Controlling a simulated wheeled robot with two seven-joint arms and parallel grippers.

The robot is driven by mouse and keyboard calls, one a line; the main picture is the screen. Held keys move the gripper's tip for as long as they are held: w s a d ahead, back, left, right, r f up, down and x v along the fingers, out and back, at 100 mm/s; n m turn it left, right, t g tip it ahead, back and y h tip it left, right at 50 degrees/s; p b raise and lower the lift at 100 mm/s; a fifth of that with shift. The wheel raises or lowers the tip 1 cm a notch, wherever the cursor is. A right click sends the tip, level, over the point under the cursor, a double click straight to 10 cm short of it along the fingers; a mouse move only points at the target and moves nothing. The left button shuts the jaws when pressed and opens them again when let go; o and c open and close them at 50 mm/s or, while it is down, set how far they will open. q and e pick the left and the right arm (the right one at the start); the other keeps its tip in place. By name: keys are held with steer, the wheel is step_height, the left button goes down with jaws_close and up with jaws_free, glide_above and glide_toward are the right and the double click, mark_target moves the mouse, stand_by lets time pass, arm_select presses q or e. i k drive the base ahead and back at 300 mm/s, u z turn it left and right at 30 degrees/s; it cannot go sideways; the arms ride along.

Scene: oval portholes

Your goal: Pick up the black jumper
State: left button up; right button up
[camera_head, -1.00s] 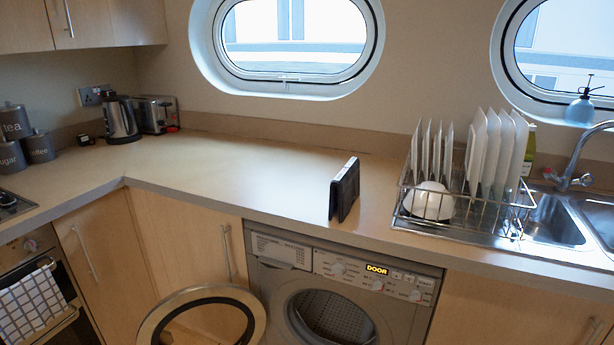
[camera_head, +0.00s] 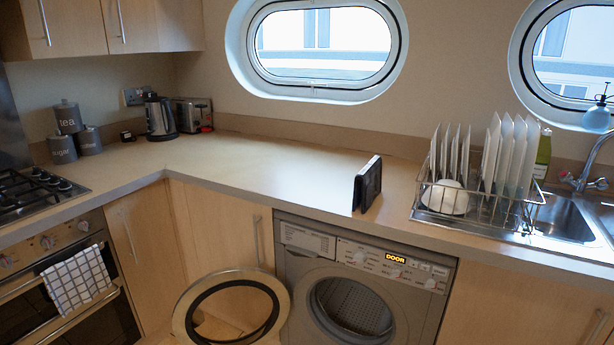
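A black folded item (camera_head: 367,184), which looks like the black jumper, stands upright on the worktop (camera_head: 270,172). It is near the front edge, above the washing machine and left of the dish rack. Neither of my grippers is in the head view, and nothing touches the black item.
The washing machine (camera_head: 318,246) has its round door (camera_head: 232,277) hanging open to the left. A dish rack (camera_head: 478,203) with plates and a bowl stands right of the item by the sink (camera_head: 560,218). The worktop to the left is clear up to the kettle (camera_head: 160,116).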

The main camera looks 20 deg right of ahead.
mark_target(367, 184)
steer(key=u, duration=0.35)
steer(key=i, duration=0.95)
steer(key=z, duration=0.2)
